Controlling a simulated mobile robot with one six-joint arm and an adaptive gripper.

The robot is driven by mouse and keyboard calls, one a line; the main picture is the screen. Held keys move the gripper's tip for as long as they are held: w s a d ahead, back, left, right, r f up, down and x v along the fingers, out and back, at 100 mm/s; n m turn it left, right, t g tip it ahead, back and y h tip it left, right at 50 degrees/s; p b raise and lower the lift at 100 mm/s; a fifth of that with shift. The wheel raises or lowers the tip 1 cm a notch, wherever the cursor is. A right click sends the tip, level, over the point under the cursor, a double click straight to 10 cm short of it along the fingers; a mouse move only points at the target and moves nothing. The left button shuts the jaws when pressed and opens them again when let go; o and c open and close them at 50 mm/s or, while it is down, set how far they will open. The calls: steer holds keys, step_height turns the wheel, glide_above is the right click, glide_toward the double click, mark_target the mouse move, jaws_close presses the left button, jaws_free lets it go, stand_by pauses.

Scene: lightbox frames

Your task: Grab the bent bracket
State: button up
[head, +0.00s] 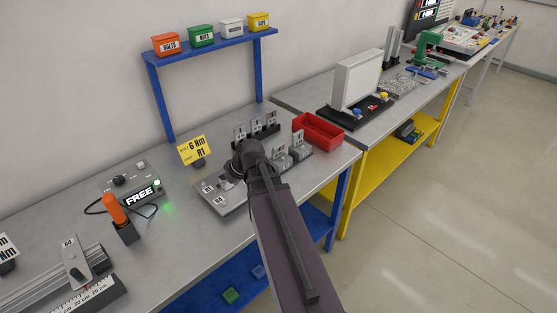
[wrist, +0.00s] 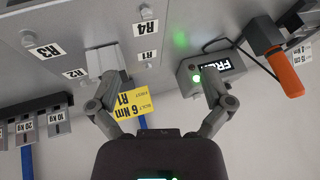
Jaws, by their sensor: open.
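A pale grey angled piece (wrist: 101,60), which looks like the bent bracket, sits on the grey plate (wrist: 190,20) between the R2 and R1 labels in the wrist view. Its lower part is partly covered by my gripper's left finger. My gripper (wrist: 157,85) is open, with its fingers spread wide and nothing between them. The bracket lies near the left finger, not centred between the two. In the head view, my arm and gripper (head: 240,165) hang over the plate (head: 215,200) and hide the bracket.
A yellow 6 Nm R1 sign (head: 193,150) stands behind the plate. A FREE display box (head: 141,196) and an orange-handled tool (head: 115,209) are to the left. Labelled grey blocks (head: 271,122) and a red bin (head: 318,131) are to the right. A blue shelf (head: 212,45) stands behind.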

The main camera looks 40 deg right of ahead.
steer(key=w+d+t+b, duration=0.1)
steer(key=d+t+b, duration=0.4)
steer(key=d, duration=1.1)
steer(key=t+h+b, duration=0.3)
steer(key=t, duration=0.1)
glide_toward(279, 149)
steer(key=shift+s+d+r, duration=0.2)
steer(key=shift+s, duration=0.35)
steer(key=shift+s+d+r, duration=0.2)
steer(key=shift+s+r, duration=0.05)
steer(key=shift+s, duration=0.3)
steer(key=shift+w+f, duration=0.1)
steer(key=b+x, duration=0.3)
steer(key=x, duration=0.4)
steer(key=shift+w+a+f, duration=0.1)
steer(key=shift+f, duration=0.05)
steer(key=shift+w+a+f, duration=0.1)
steer(key=shift+w+f, duration=0.05)
steer(key=shift+w, duration=0.4)
